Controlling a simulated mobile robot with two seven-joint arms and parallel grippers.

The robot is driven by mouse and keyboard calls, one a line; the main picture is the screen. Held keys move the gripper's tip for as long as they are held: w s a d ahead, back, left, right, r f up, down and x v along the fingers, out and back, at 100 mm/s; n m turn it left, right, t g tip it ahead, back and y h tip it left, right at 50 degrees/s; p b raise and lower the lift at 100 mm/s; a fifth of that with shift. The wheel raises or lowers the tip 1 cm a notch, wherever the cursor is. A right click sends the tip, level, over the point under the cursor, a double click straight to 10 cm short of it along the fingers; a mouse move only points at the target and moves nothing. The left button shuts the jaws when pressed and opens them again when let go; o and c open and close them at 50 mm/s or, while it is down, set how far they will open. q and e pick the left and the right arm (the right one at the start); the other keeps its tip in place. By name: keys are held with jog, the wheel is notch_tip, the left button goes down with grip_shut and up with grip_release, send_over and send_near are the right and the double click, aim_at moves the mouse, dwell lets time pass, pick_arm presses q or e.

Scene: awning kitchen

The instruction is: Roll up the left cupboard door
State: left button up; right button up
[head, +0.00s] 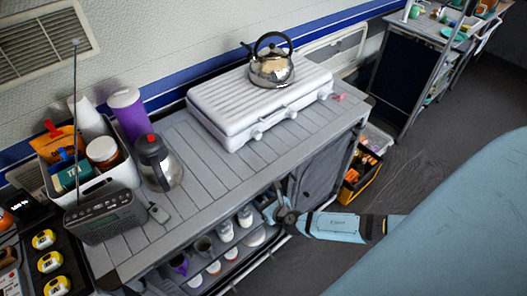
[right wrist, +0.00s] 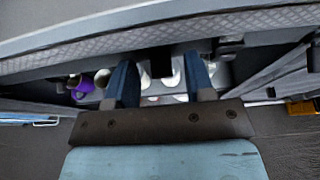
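The left cupboard of the grey kitchen unit is open at the front, and its shelves (head: 215,262) with cups show in the head view. I cannot make out a rolled or hanging left door for sure. My right gripper (head: 275,203) is at the unit's front, near the right end of this opening. In the right wrist view its two blue fingers (right wrist: 162,78) are spread apart and point into the opening under the top's edge. My left gripper is not in view.
The right cupboard door (head: 320,172) is a grey panel that covers its side. A white stove (head: 255,105) with a kettle (head: 271,67), a coffee pot (head: 158,163) and a radio (head: 105,217) stand on top. A crate (head: 362,175) is on the floor at right.

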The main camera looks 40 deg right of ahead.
jog(key=shift+s, duration=0.1)
jog(key=v, duration=1.3)
jog(key=shift+s+r, duration=0.25)
